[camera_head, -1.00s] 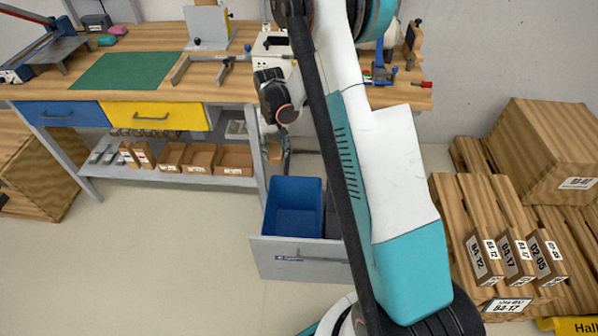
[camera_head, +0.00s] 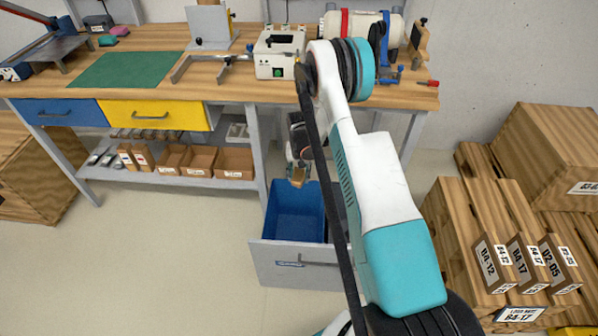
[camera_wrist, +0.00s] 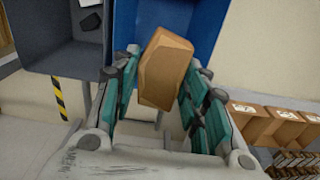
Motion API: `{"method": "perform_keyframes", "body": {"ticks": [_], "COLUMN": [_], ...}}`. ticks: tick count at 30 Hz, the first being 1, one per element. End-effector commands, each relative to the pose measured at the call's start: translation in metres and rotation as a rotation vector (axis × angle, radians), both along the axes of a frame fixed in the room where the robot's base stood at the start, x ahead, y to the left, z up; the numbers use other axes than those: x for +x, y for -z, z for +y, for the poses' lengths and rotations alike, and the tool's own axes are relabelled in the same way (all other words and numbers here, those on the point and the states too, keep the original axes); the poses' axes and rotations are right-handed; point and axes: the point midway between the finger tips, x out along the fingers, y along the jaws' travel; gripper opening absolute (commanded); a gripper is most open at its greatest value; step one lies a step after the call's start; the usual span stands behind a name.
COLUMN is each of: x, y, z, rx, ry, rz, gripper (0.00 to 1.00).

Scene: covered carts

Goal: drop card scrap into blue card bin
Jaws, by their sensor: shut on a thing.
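A brown card scrap (camera_wrist: 164,70) sits between the teal fingers of my gripper (camera_wrist: 155,95) in the wrist view, and the gripper is shut on it. In the head view the scrap (camera_head: 298,175) hangs below my gripper (camera_head: 300,165), over the back part of the blue bin (camera_head: 293,222). The blue bin stands in a pulled-out grey drawer (camera_head: 280,264) below the right part of the bench. In the wrist view the blue bin (camera_wrist: 208,18) shows behind and beside the scrap. Its floor is partly hidden by the scrap and fingers.
A dark grey bin (camera_wrist: 40,45) with a dark object inside stands beside the blue bin. The workbench (camera_head: 150,85) is above and behind. Its lower shelf holds several card boxes (camera_head: 236,163). Pallets with crates (camera_head: 550,150) stand at right. The floor at left front is clear.

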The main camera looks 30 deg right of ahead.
Motion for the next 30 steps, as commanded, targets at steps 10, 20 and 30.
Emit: {"method": "perform_keyframes", "body": {"ticks": [10, 20, 30], "x": [0.0, 0.0, 0.0], "y": [0.033, 0.033, 0.033], "z": [0.0, 0.0, 0.0], "rx": [0.0, 0.0, 0.0], "ry": [-0.001, -0.001, -0.001], "rz": [0.0, 0.0, 0.0], "gripper": [0.31, 0.57, 0.65]}}
